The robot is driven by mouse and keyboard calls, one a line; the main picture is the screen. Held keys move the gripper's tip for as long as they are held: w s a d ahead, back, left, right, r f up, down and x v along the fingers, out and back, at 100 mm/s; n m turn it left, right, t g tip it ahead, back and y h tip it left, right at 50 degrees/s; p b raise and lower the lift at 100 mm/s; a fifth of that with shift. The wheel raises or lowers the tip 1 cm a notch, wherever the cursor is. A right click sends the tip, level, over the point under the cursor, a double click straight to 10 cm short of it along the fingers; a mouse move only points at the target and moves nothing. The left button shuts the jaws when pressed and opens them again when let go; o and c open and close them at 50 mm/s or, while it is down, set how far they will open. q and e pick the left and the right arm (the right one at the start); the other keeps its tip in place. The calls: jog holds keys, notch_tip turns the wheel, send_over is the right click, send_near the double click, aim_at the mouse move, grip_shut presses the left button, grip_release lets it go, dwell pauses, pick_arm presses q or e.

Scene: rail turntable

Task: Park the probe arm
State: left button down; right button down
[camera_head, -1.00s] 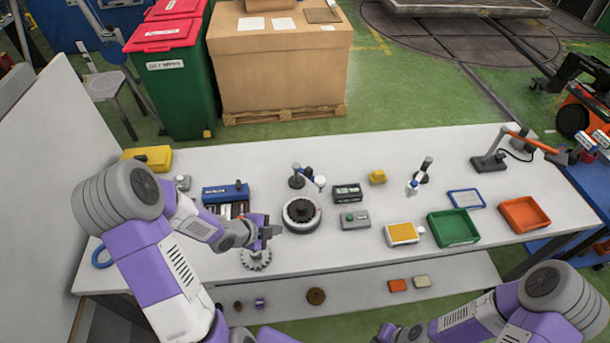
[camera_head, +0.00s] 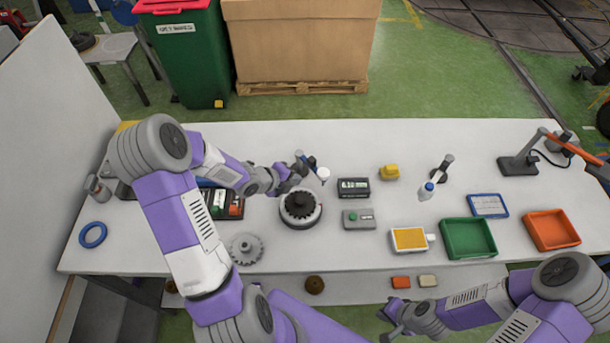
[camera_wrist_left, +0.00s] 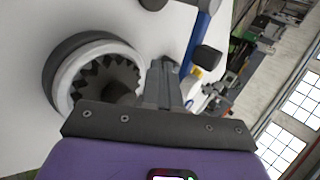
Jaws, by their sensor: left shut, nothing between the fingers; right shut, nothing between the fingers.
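The probe arm (camera_head: 309,160) stands behind the turntable. It has a blue section and a white end (camera_head: 323,174). In the left wrist view its blue bar (camera_wrist_left: 203,30) runs close past my fingers. The round turntable (camera_head: 301,222), with a dark gear (camera_head: 299,203) on it, is just in front; its pale toothed ring (camera_wrist_left: 66,80) shows at the left of the wrist view. My left gripper (camera_head: 295,172) is shut and empty beside the probe arm, partly hiding its post. I cannot tell if they touch. My right gripper (camera_head: 392,322) is shut and empty at the table's front.
A digital readout (camera_head: 354,188) and a grey box with a green button (camera_head: 359,219) stand right of the turntable. A loose grey gear (camera_head: 246,249) lies front left. Green (camera_head: 468,239) and orange (camera_head: 551,230) trays and a lamp (camera_head: 520,163) are further right.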

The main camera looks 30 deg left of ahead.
aim_at(311, 166)
pick_arm(q)
jog(key=shift+w+d+f, duration=0.1)
jog(key=shift+w+d, duration=0.15)
jog(key=shift+w, duration=0.4)
jog(key=shift+w+d+r, duration=0.1)
jog(key=shift+w+d, duration=0.15)
jog(key=shift+w, duration=0.45)
jog(key=shift+w+d+f, duration=0.1)
jog(key=shift+w+d, duration=0.15)
jog(key=shift+w, duration=0.4)
